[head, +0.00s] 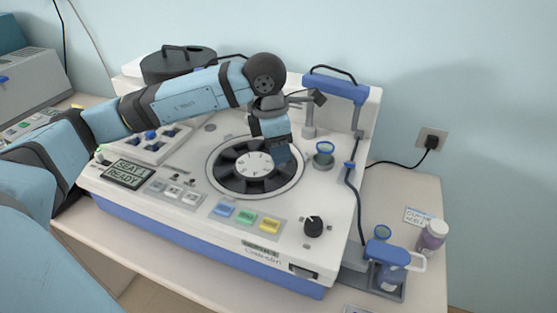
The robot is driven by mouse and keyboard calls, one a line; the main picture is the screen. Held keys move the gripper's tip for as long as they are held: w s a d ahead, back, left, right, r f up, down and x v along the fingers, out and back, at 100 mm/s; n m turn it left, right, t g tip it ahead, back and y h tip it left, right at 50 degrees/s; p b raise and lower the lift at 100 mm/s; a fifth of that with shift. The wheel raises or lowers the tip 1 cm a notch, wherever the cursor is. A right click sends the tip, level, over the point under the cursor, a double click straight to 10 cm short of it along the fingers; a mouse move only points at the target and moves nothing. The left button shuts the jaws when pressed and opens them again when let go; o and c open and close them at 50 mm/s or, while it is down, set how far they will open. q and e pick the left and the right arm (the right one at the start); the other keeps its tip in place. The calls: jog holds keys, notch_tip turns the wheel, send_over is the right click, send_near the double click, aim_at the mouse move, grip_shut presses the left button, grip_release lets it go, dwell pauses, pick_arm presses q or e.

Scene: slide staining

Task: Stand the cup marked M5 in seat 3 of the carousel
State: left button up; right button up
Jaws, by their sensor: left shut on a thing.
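The carousel (215,178) is a dark ring of seats around a pale numbered hub (254,170), set in the top of the white machine. My left gripper (281,158) points down over the far right part of the ring. It is shut on a cup, which the fingers almost fully hide, so no M5 mark can be read. I cannot tell whether the cup touches a seat. A blue-rimmed cup (324,150) stands in a round holder right of the carousel; its mark is not legible. My right gripper is out of view.
A white rack (150,148) with a blue item is left of the carousel. A display (129,173) reads SEAT and READY. A post with a short arm (309,120) and a blue handle frame (340,86) stand close behind the gripper. Bottles (432,235) stand at right.

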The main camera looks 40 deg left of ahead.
pick_arm(q)
notch_tip(320, 180, down, 4)
jog(key=shift+f, duration=0.25)
jog(key=shift+f+b, duration=0.35)
jog(key=shift+f, duration=0.05)
jog(key=o, duration=0.9)
